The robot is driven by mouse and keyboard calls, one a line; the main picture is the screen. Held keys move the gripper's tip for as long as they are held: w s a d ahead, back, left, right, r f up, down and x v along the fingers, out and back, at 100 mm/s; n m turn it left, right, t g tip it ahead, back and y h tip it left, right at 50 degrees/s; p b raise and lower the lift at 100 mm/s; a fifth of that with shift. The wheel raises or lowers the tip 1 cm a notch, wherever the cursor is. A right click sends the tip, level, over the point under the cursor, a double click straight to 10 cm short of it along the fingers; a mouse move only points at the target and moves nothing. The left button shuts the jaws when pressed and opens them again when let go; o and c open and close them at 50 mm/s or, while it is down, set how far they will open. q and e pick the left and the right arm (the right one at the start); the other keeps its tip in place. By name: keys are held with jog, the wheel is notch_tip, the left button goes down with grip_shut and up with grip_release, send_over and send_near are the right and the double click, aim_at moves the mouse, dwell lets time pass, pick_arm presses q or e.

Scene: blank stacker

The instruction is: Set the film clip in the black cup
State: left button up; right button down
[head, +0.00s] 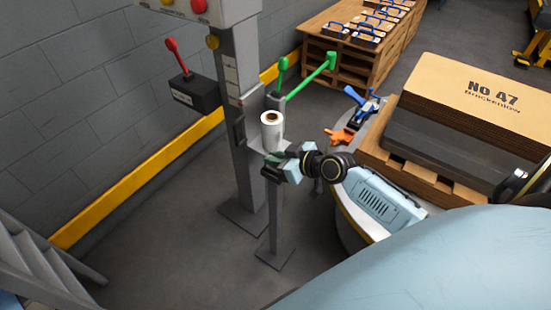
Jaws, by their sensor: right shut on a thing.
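My right gripper (272,167) reaches in from the right, beside a small stand under a white roll. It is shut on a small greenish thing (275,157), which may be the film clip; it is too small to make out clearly. The white roll (271,133) stands upright on the stand's top, just above the gripper in the picture. I cannot pick out the black cup for certain. My left gripper is not in view.
A grey post (248,130) stands just behind the roll, with a black box (195,93) with a red lever to its left. Green levers (315,76) rise behind the roll. An orange tool (340,136) lies near the pallet with the carton (480,100).

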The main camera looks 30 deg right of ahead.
jog(key=shift+f, duration=0.1)
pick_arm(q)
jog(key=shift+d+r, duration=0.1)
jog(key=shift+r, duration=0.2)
pick_arm(e)
jog(key=c, duration=1.5)
grip_release()
jog(key=shift+o, duration=0.2)
